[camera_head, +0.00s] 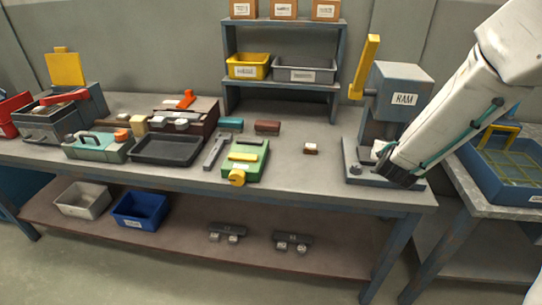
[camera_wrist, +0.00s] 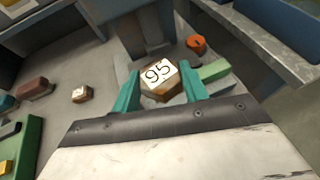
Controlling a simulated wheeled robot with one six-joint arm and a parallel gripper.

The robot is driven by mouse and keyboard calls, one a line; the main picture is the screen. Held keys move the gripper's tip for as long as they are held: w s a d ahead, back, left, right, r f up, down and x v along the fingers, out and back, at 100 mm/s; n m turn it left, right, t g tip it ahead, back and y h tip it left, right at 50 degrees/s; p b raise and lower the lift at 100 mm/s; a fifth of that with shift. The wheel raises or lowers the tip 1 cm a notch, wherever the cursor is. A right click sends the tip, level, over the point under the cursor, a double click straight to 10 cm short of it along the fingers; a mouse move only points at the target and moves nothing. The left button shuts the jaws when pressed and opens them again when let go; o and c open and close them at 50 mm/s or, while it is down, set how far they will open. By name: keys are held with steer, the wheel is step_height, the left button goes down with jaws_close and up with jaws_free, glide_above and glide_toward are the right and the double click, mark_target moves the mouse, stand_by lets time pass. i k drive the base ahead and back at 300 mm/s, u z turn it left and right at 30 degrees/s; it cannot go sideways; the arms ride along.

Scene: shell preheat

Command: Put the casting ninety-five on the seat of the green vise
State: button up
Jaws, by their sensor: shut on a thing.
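The casting ninety-five (camera_wrist: 158,79) is a brown block with a white top marked 95. In the wrist view my gripper (camera_wrist: 160,84) is shut on it, with one teal finger on each side. In the head view my arm's end is at the base of the grey RAM press (camera_head: 403,92), and a pale bit of the casting (camera_head: 379,147) seems to show there. The green vise (camera_head: 256,161) stands on the bench left of the press, with yellow parts on top and a yellow knob at its front. Its edge also shows at the left of the wrist view (camera_wrist: 32,142).
A small brown block with a white top (camera_head: 310,148) lies between vise and press. A teal block (camera_head: 230,124) and a red-brown block (camera_head: 267,126) lie behind the vise. A black tray (camera_head: 165,160) is left of it. A shelf (camera_head: 285,86) with bins stands behind.

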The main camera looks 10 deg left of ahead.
mark_target(247, 151)
steer(key=k, duration=0.4)
steer(key=u, duration=1.9)
steer(key=i, duration=1.25)
steer(key=z, duration=1.1)
